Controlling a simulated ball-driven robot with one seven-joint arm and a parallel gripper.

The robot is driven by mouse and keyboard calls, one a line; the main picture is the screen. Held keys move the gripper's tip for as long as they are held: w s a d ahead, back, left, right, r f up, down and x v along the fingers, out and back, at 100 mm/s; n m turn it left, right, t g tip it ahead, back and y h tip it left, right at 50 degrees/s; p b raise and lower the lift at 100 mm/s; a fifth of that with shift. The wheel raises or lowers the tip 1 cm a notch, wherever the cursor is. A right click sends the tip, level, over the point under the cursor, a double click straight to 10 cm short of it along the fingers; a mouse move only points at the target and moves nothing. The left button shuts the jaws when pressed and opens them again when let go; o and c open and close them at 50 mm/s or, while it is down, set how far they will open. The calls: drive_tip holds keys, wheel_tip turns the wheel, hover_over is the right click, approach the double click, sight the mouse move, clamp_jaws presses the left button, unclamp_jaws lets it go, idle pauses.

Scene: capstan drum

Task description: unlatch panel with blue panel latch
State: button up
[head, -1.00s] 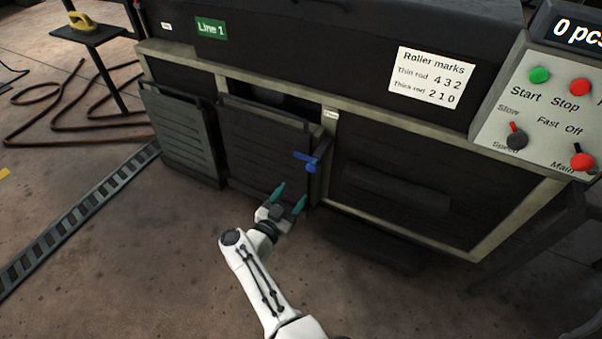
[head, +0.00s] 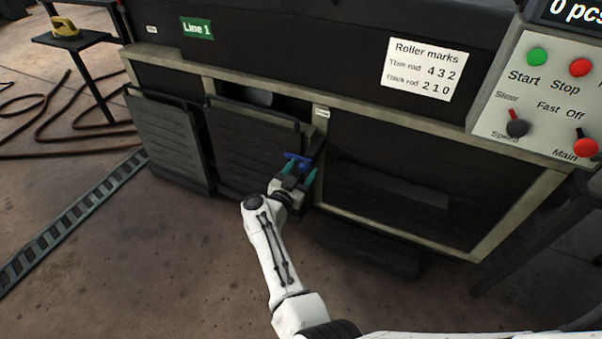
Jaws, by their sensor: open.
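The blue panel latch (head: 296,161) sits on the right edge of a dark slatted panel (head: 250,145) in the machine's front. The panel stands in its opening, with a dark gap above its top edge. My gripper (head: 299,176) is open, its two teal fingertips just below the latch and overlapping its lower part in the picture. I cannot tell whether the fingers touch the latch or are on both sides of its handle.
A second slatted panel (head: 169,135) stands to the left. A control box (head: 535,95) with buttons and levers is at the right. A stand (head: 80,38) holds a yellow-handled tool (head: 64,27). A slotted floor strip (head: 75,215) runs at left. The floor in front is clear.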

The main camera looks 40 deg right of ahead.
drive_tip(key=shift+c, duration=0.4)
clamp_jaws()
